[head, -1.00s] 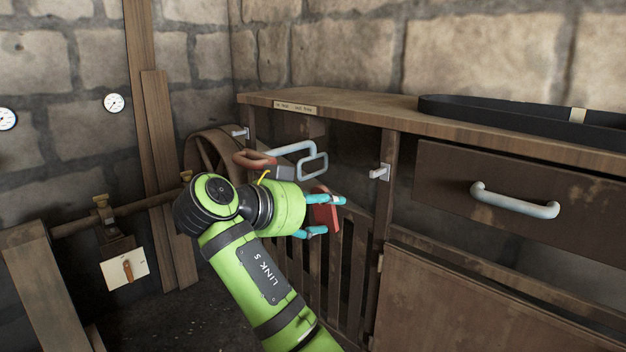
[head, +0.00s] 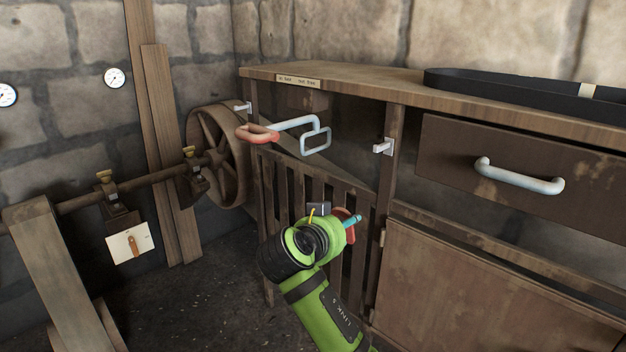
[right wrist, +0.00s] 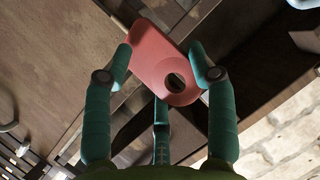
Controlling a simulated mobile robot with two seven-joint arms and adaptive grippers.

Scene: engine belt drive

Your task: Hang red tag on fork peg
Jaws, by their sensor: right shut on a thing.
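My right gripper (head: 350,224) is low in front of the slatted lower front of the bench. It is shut on the red tag (head: 341,213), which is mostly hidden behind the gripper in the head view. In the right wrist view the tag (right wrist: 155,50) is a flat red plate with rounded corners and a round hole at its near end, between the teal fingers (right wrist: 162,65). Two small pale pegs show on the bench posts, a left one (head: 243,107) and a right one (head: 383,147). I cannot tell which is the fork peg. My left gripper is out of view.
A grey bar with a red grip (head: 258,134) and a grey loop (head: 316,141) juts out between the pegs, above my gripper. A drawer handle (head: 518,177) sticks out at right. A spoked wheel (head: 218,150) and shaft stand at left. A black belt (head: 510,84) lies on the bench top.

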